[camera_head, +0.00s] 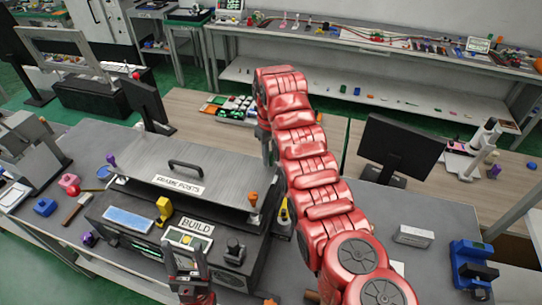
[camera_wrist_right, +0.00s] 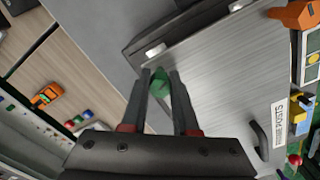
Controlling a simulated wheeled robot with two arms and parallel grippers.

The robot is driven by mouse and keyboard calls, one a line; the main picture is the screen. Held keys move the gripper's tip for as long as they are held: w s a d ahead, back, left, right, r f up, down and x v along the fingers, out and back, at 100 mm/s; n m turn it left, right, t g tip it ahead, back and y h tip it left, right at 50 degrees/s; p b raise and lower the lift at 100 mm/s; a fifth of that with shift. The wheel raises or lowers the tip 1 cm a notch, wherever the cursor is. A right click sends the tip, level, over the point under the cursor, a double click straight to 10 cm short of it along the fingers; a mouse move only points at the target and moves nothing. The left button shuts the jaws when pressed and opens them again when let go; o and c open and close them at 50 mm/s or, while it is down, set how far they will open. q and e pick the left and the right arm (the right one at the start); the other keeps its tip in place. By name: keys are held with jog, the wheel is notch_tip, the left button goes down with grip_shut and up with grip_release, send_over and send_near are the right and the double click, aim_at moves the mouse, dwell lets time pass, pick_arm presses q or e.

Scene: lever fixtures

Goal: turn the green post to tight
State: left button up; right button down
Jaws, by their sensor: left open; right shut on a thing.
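The green post (camera_wrist_right: 160,84) stands at the edge of the brushed metal plate in the right wrist view. My right gripper (camera_wrist_right: 162,82) is shut on it, with one dark finger on each side. In the head view my right gripper (camera_head: 265,140) reaches down at the plate's far right corner, and my red arm hides the green post there. The metal plate (camera_head: 215,183) carries a "FRAME POSTS" label and a dark handle. My left gripper (camera_head: 184,258) is open and empty in front of the "BUILD" box, apart from the posts. I cannot read any tight mark.
An orange post (camera_head: 253,199) stands at the plate's near right corner and a purple post (camera_head: 111,161) at the left. A yellow part (camera_head: 163,208) sits on the dark base. A black monitor (camera_head: 400,148) and a blue vise (camera_head: 472,267) stand to the right.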

jog(key=m+b, duration=0.1)
jog(key=m, duration=0.3)
jog(key=shift+r+m, duration=0.1)
jog(key=shift+m, duration=0.3)
dwell(0.4)
jog(key=c, duration=0.7)
grip_release()
notch_tip(320, 180, up, 9)
jog(key=p, duration=0.7)
jog(key=shift+r, duration=0.1)
jog(key=shift+r+p, duration=0.55)
jog(key=shift+r, duration=3.5)
